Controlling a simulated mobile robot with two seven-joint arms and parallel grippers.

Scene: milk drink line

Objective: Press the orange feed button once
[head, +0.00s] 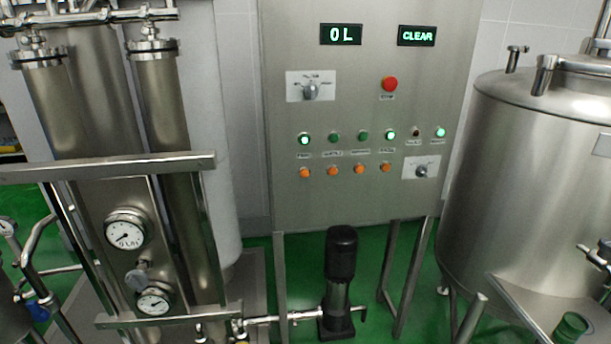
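A row of several small orange buttons sits low on the steel control panel (330,200). The leftmost orange button (305,173) is below a lit green lamp (305,139). The rightmost orange button (386,168) is left of a white plate with a selector knob (421,171). The labels are too small to read, so I cannot tell which button is the feed button. Neither of my grippers is in view.
Displays read "0 L" (341,34) and "CLEAR" (417,36). A red button (390,84) and a selector switch (311,89) sit above the lamps. A black pump (341,255), steel posts, a piped column rack with a rail (110,168), and a tank (530,180) stand around.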

